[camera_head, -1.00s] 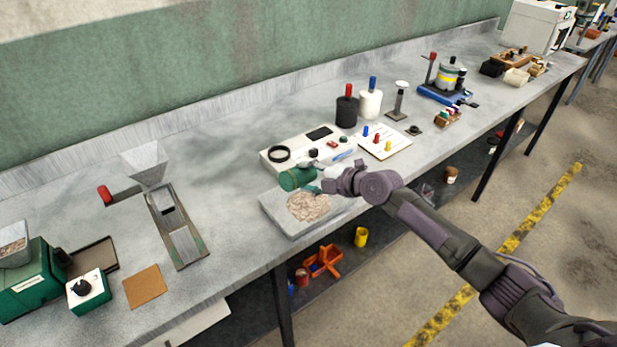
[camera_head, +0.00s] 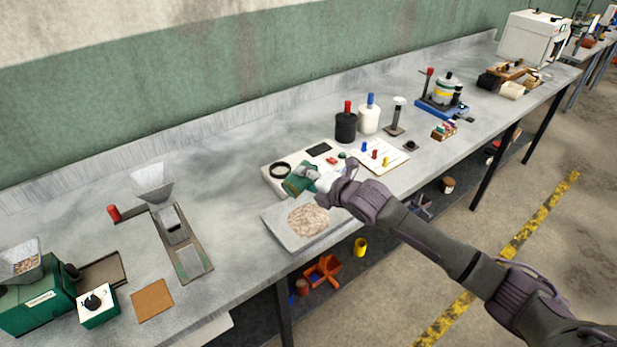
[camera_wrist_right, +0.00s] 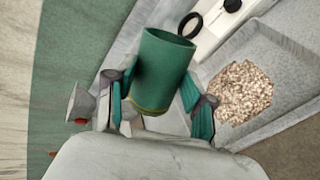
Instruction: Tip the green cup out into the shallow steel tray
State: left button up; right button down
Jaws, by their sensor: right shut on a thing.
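The green cup (camera_head: 299,179) is held in my right gripper (camera_head: 322,181), just beyond the tray and in front of the white instrument panel. In the right wrist view the cup (camera_wrist_right: 160,75) sits between the two fingers (camera_wrist_right: 158,108), its rim pointing away from the wrist; its inside is mostly hidden. The shallow steel tray (camera_head: 274,222) lies near the bench's front edge. A pale brownish heap of grain (camera_head: 308,219) lies in it, and it also shows in the right wrist view (camera_wrist_right: 242,92). My left gripper is not in view.
The white instrument panel (camera_head: 274,178) with a black ring stands right behind the tray. A black bottle (camera_head: 346,127) and a white bottle (camera_head: 369,119) stand farther back. A steel hopper (camera_head: 152,181) stands left. Bench between hopper and tray is clear.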

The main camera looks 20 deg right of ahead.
jog(key=shift+r+n+t+h, duration=0.1)
jog(key=shift+n+t+h, duration=0.35)
jog(key=shift+n, duration=0.55)
jog(key=n+t+b, duration=0.1)
jog(key=n+h, duration=0.1)
jog(key=n, duration=0.1)
jog(key=shift+r+t+h+b, duration=0.25)
jog(key=shift+r+t+b, duration=0.1)
jog(key=shift+b, duration=0.05)
jog(key=n+t+b, duration=0.1)
jog(key=n, duration=0.1)
jog(key=n+t+b, duration=0.1)
jog(key=n+b, duration=0.1)
jog(key=n, duration=0.1)
jog(key=shift+r+n, duration=0.3)
jog(key=shift+r, duration=0.1)
jog(key=shift+r+t, duration=0.2)
jog(key=shift+t, duration=0.1)
